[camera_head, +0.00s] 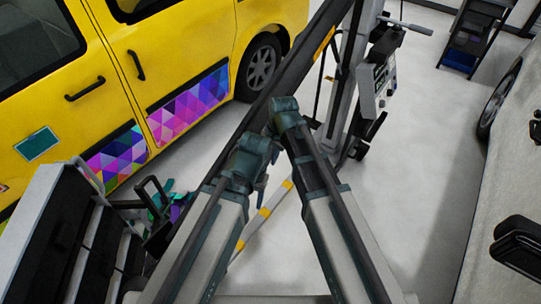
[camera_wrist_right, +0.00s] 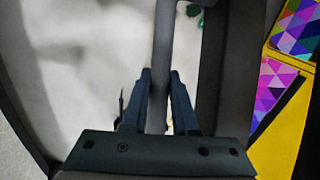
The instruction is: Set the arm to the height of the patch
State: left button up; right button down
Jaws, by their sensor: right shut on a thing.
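A yellow van (camera_head: 200,45) stands at the left with a triangle-patterned vinyl strip (camera_head: 190,103) along its lower doors. A small green patch (camera_head: 38,144) is on its door at the far left. A long dark arm (camera_head: 302,58) runs diagonally from an upright post (camera_head: 345,75) past the van. My right gripper (camera_head: 270,130) is at this arm. In the right wrist view, my right gripper (camera_wrist_right: 158,75) is shut on a grey bar (camera_wrist_right: 162,40) beside a dark beam (camera_wrist_right: 212,70). My left gripper (camera_head: 262,182) is close below the right one; its fingers are unclear.
A control box (camera_head: 376,80) is on the post. A grey and black cabinet (camera_head: 60,235) stands at the lower left, near colourful pieces (camera_head: 178,205). A shelf (camera_head: 470,40) and another vehicle (camera_head: 505,150) are at the right.

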jog(key=shift+g, duration=0.3)
jog(key=r+p, duration=0.1)
jog(key=s+a+r+p, duration=0.1)
jog(key=r+p, duration=0.1)
jog(key=s+r+p, duration=0.1)
jog(key=r, duration=0.1)
jog(key=shift+a+r, duration=0.15)
jog(key=shift+w, duration=0.1)
jog(key=shift+f, duration=0.2)
jog(key=c, duration=0.7)
grip_release()
jog(key=shift+r, duration=0.15)
jog(key=d+r+p, duration=0.1)
jog(key=r+p, duration=0.8)
jog(key=d+r+p, duration=0.1)
jog(key=r+p, duration=0.3)
jog(key=shift+s+d+r+p, duration=0.15)
jog(key=shift+s+d+p, duration=0.1)
jog(key=shift+d+p, duration=0.05)
